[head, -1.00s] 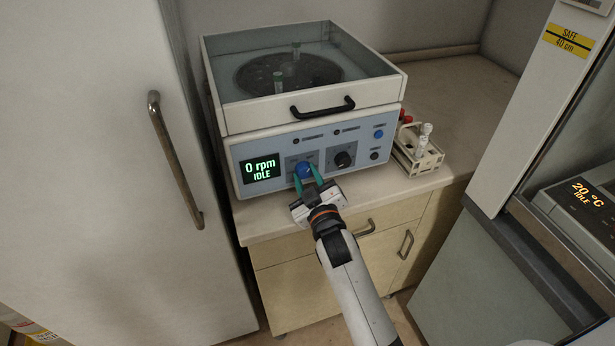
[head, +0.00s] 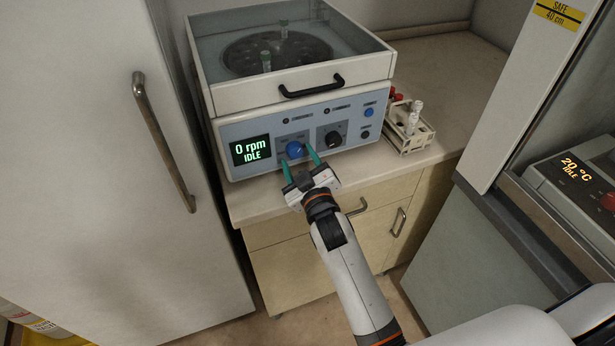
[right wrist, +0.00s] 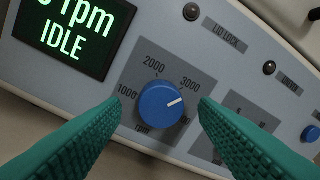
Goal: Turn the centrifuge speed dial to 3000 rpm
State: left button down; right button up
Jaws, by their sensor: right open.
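The centrifuge (head: 345,92) stands on the counter, its screen (head: 250,150) reading 0 rpm and IDLE. Its blue speed dial (head: 295,149) also shows in the right wrist view (right wrist: 158,106). The dial's white mark points right and slightly up, a little below the 3000 label (right wrist: 189,84), between it and a partly hidden label lower right. My right gripper (head: 297,155) is open in front of the panel. In the right wrist view its green fingers (right wrist: 160,104) stand on both sides of the dial, with visible gaps. My left gripper is not in view.
A black knob (head: 333,138) sits right of the dial, with small buttons farther right. A tube rack (head: 408,135) stands right of the centrifuge. A white cabinet door (head: 80,200) is at left, and a device reading 20 °C (head: 575,175) is at right.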

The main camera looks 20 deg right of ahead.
jog(key=s+b, duration=0.1)
jog(key=s, duration=1)
jog(key=shift+f+b, duration=0.25)
jog(key=shift+b, duration=0.15)
jog(key=s+a+f+g+y, duration=0.1)
jog(key=s+f+g, duration=0.2)
jog(key=f, duration=0.9)
jog(key=s+a+f+g, duration=0.1)
jog(key=s+f+g, duration=0.2)
jog(key=f, duration=0.8)
jog(key=s+a+f+g+y, duration=0.1)
jog(key=s+f+g, duration=0.2)
jog(key=f, duration=0.9)
jog(key=s+d+f+m+g, duration=0.1)
jog(key=s+d+f+g, duration=0.1)
jog(key=s+f, duration=0.4)
jog(key=s+d+f+m+g+h, duration=0.1)
jog(key=s+d+f+g, duration=0.2)
jog(key=s+f, duration=0.4)
jog(key=s+d+f+m+g, duration=0.1)
jog(key=s+d+f+g, duration=0.2)
jog(key=s+f, duration=0.4)
jog(key=s+d, duration=0.1)
jog(key=s, duration=0.8)
jog(key=shift+s+f+h, duration=0.15)
jog(key=shift+s+h, duration=0.15)
jog(key=shift+s, duration=0.1)
